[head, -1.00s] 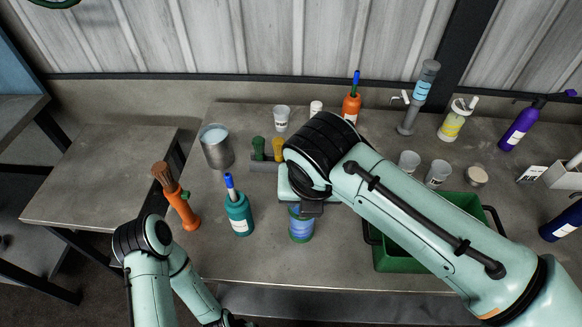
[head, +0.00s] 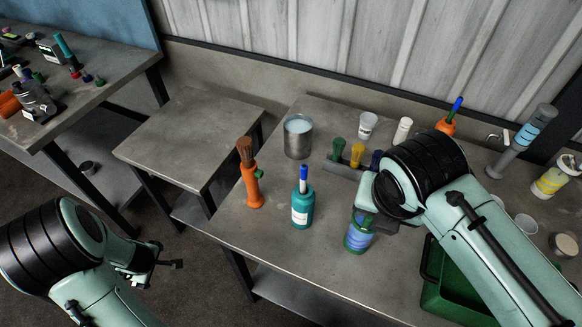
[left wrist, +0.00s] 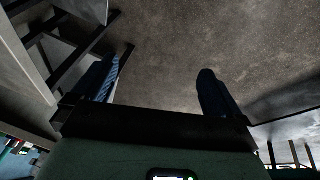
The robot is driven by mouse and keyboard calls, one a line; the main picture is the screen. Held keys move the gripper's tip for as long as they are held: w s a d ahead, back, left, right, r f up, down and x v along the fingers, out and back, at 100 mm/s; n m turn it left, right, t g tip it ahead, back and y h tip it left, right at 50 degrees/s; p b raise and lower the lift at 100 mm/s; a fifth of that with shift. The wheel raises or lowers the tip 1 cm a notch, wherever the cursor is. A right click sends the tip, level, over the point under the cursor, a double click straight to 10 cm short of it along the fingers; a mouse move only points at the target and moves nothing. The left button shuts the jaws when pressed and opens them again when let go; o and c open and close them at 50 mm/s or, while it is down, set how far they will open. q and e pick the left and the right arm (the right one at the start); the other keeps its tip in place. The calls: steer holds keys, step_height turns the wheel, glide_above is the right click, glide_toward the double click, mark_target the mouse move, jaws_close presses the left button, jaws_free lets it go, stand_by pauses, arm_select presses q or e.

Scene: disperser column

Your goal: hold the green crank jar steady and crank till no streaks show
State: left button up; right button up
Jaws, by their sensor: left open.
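A jar with a blue body and green base (head: 358,237) stands on the bench, under my right gripper; it looks like the green crank jar. My right gripper (head: 374,217) is at the top of this jar. Its wrist hides the jar's top and any crank, and I cannot see whether the fingers are closed on it. My left gripper (head: 168,264) is off the bench's left side, over the floor, well apart from the jar. In the left wrist view its two fingers (left wrist: 158,92) are spread with only bare floor between them.
A teal bottle with a blue cap (head: 302,212), an orange brush-topped holder (head: 251,188) and a metal can (head: 298,138) stand left of the jar. A rack (head: 343,167) is behind it, a green crate (head: 443,297) to its right. A lower table (head: 190,135) is clear.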

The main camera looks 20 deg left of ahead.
arm_select(q)
steer(key=w+a+r+n+t, duration=0.1)
steer(key=w+r+t, duration=0.2)
steer(key=w+r, duration=0.55)
steer(key=w+a+r+t, duration=0.1)
steer(key=w+r+t, duration=0.3)
steer(key=w, duration=0.7)
steer(key=w+d+r+t+h, duration=0.2)
steer(key=w+d+r, duration=0.3)
steer(key=w+r, duration=0.3)
steer(key=w+d+r+t+h, duration=0.1)
steer(key=w+d+r+t, duration=0.1)
steer(key=w+d+r, duration=0.65)
steer(key=w+d+r+m+h, duration=0.2)
steer(key=d+r+h, duration=0.2)
steer(key=d+r, duration=0.15)
steer(key=w+d+m+g+h, duration=0.1)
steer(key=d+m+g+h, duration=0.2)
steer(key=d, duration=0.6)
steer(key=m+g+y, duration=0.3)
steer(key=m+g, duration=0.1)
steer(key=g, duration=0.7)
glide_toward(362, 231)
steer(key=w, duration=0.4)
steer(key=shift+h, duration=0.3)
steer(key=x, duration=1.2)
steer(key=shift+s+a, duration=0.2)
